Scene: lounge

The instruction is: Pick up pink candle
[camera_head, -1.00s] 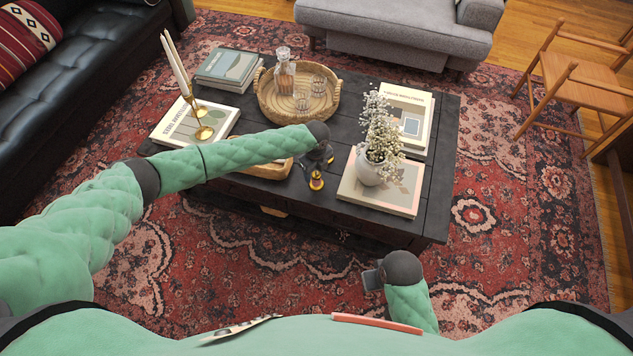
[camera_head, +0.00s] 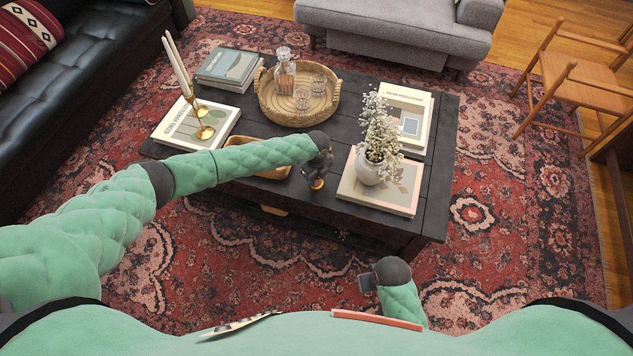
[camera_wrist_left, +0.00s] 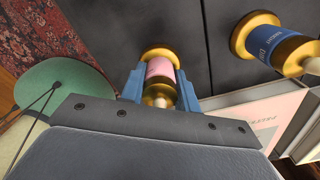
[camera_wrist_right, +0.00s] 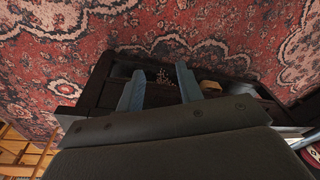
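The pink candle (camera_wrist_left: 160,70), a small pink-labelled cylinder with gold ends, sits between the two blue fingers of my left gripper (camera_wrist_left: 160,88) in the left wrist view. The fingers stand open on either side of it, about as wide apart as those of my empty right gripper; I cannot tell whether they touch it. In the head view my left gripper (camera_head: 320,168) is at the coffee table's front edge and hides most of the candle; a gold end shows below it. My right gripper (camera_wrist_right: 160,88) is open and empty over the rug, in front of the table (camera_head: 432,195).
A blue candle (camera_wrist_left: 264,38) with gold ends stands close beside the pink one. A book (camera_head: 395,203) with a white flower vase (camera_head: 368,170) lies to the right. A wooden tray (camera_head: 270,172) is behind my left forearm. A round woven tray (camera_head: 268,105) is farther back.

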